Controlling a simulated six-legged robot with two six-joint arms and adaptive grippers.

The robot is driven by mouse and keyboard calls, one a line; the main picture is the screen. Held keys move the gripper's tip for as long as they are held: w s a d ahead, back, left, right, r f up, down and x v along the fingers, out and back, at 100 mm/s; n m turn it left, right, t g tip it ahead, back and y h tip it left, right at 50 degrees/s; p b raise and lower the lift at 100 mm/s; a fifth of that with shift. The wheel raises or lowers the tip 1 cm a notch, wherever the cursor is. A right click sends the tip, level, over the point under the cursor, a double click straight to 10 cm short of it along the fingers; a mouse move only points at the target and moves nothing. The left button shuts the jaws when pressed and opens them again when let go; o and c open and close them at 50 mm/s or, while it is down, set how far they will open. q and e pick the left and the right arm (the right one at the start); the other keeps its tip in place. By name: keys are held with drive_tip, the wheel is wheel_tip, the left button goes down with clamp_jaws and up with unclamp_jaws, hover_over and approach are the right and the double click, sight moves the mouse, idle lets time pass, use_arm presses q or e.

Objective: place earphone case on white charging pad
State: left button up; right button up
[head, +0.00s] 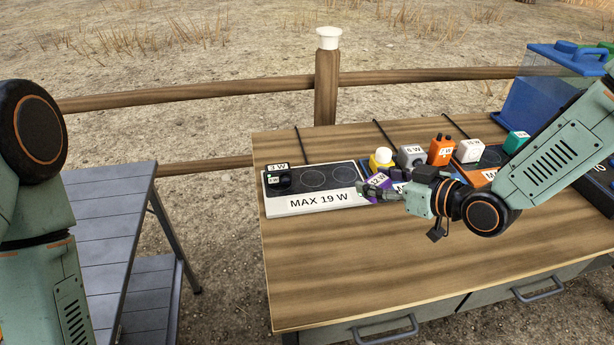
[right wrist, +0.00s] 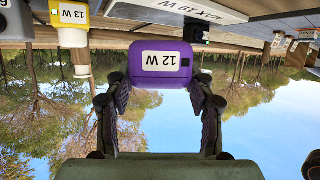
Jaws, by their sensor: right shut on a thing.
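The white charging pad (head: 318,208), marked MAX 19 W, lies at the left of the wooden table, with a black top and ring marks. A small dark thing labelled 3 W (head: 278,181) stands on its left spot; its middle and right spots are bare. My right gripper (head: 375,188) is shut on a purple case-like thing labelled 12 W (right wrist: 160,83), just right of the pad. In the right wrist view the purple thing sits between both fingers, and the pad's edge (right wrist: 190,12) shows upside down beyond it. My left gripper is out of view.
Right of the pad stand a yellow 13 W thing (head: 381,160), a grey one (head: 411,156), an orange one (head: 441,150) and a white one (head: 469,151). An orange pad (head: 478,177) lies behind my right arm. The table's front is clear.

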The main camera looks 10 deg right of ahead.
drive_tip(key=w+a+r+m+t+h, duration=0.1)
drive_tip(key=w+r+m+h, duration=0.15)
drive_tip(key=w, duration=0.45)
drive_tip(key=w+a+r+m+t+h, duration=0.1)
drive_tip(key=w+r+m+h, duration=0.2)
drive_tip(key=w, duration=0.4)
drive_tip(key=shift+m+h, duration=0.25)
drive_tip(key=shift+h, duration=0.4)
drive_tip(key=f, duration=0.7)
drive_tip(key=shift+s+a, duration=0.1)
drive_tip(key=shift+a, duration=0.25)
drive_tip(key=shift+d+f, duration=0.2)
drive_tip(key=shift+f, duration=0.45)
wheel_tip(320, 180, down, 2)
drive_tip(key=shift+s+f+b, duration=0.1)
drive_tip(key=shift+s+b, duration=0.05)
drive_tip(key=shift+b, duration=0.35)
drive_tip(key=shift+a+f, duration=0.15)
drive_tip(key=shift+f, duration=0.05)
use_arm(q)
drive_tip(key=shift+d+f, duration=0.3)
use_arm(e)
drive_tip(key=shift+w, duration=0.2)
drive_tip(key=shift+f, duration=0.15)
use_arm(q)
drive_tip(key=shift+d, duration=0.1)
use_arm(e)
drive_tip(key=shift+s, duration=0.1)
